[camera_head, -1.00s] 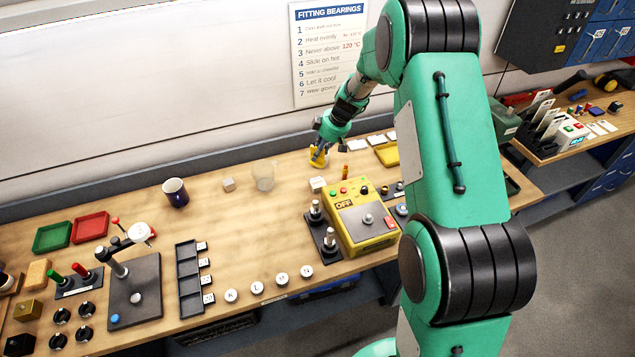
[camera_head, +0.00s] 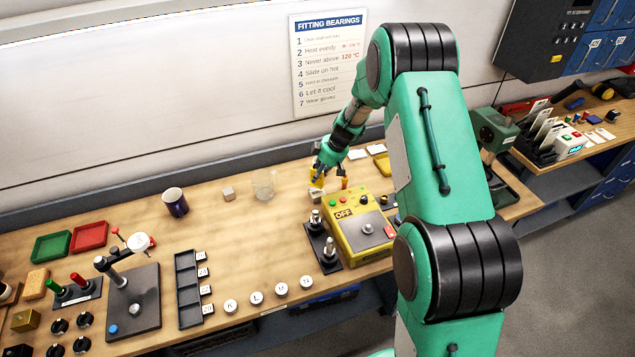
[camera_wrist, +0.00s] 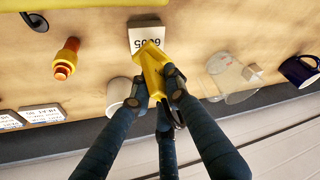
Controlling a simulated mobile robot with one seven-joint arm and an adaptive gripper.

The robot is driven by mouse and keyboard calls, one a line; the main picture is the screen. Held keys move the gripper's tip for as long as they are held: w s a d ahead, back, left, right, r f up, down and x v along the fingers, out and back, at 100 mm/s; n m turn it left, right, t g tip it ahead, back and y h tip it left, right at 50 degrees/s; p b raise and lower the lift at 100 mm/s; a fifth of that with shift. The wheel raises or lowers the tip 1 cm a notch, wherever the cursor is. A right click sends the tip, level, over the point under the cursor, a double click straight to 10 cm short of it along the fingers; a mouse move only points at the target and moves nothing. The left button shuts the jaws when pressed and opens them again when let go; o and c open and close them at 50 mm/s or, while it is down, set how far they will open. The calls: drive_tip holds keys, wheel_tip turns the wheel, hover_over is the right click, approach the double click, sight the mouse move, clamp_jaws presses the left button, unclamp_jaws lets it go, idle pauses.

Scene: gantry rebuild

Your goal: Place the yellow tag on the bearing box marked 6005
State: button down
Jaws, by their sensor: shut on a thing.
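The bearing box (camera_wrist: 148,38), white with "6005" printed on it, stands on the bench and reads upside down in the wrist view. It also shows in the head view (camera_head: 315,193), just below my gripper. My gripper (camera_wrist: 160,84) is shut on the yellow tag (camera_wrist: 152,60). In the head view my gripper (camera_head: 320,172) is at the back of the bench, with the yellow tag (camera_head: 316,180) at its tips. The tag's far end overlaps the near edge of the box in the wrist view. I cannot tell whether they touch.
An orange and yellow piece (camera_wrist: 66,58) stands beside the box. A clear beaker (camera_wrist: 232,76) and a dark mug (camera_wrist: 300,70) are on its other side. A white round thing (camera_wrist: 117,92) is partly hidden by my fingers. The yellow control box (camera_head: 358,228) stands in front.

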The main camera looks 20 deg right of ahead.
sight(318, 180)
drive_tip(key=shift+f, duration=1.8)
drive_tip(key=shift+f, duration=0.2)
drive_tip(key=c, duration=1.7)
unclamp_jaws()
drive_tip(key=shift+r, duration=0.2)
drive_tip(key=shift+d+r, duration=0.1)
drive_tip(key=shift+r, duration=0.15)
drive_tip(key=v, duration=1.1)
drive_tip(key=shift+s+r, duration=0.15)
drive_tip(key=shift+r, duration=0.05)
